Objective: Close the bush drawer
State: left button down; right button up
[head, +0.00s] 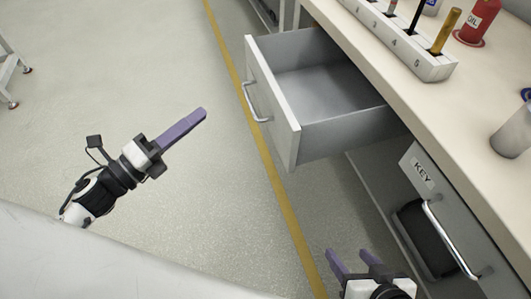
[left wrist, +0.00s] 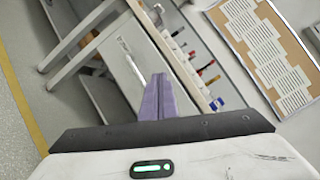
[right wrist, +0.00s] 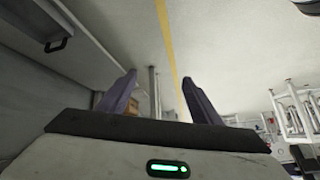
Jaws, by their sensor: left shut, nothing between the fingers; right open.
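A grey drawer (head: 322,82) stands pulled out from under the bench in the head view and looks empty. Its front panel (head: 272,100) has a silver handle (head: 255,102) and faces left; no label on it can be read, so I cannot confirm it is the bush drawer. My left gripper (head: 204,114) is shut and empty, left of that handle with a gap between. In the left wrist view its fingers (left wrist: 158,82) lie together before a pale panel with a handle (left wrist: 132,66). My right gripper (head: 353,254) is open and empty, below the drawer; its spread fingers show in the right wrist view (right wrist: 159,82).
A front marked KEY (head: 425,185) with a silver handle is at the lower right. The bench top (head: 440,95) carries a numbered rack (head: 395,42), a red oil can (head: 478,20) and a grey cylinder (head: 513,135).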

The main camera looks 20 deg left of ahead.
pick_arm(q)
notch_tip(320, 180, down, 3)
jog(key=s+d+m+g+h+b, duration=0.2)
jog(key=m+g+h+b, duration=0.35)
jog(key=m, duration=0.95)
jog(key=m+g+b, duration=0.1)
jog(key=m+b, duration=0.1)
jog(key=m, duration=0.1)
send_near(280, 123)
jog(key=shift+h, duration=0.25)
jog(key=x, duration=0.5)
jog(key=shift+w+f, duration=0.25)
jog(key=shift+f, duration=0.05)
jog(key=shift+w+d, duration=0.3)
jog(key=shift+d, duration=0.15)
pick_arm(e)
notch_tip(280, 123, down, 6)
jog(key=a+g, duration=0.1)
jog(key=a, duration=0.1)
jog(key=shift+n+y, duration=0.4)
jog(key=shift+a, duration=0.1)
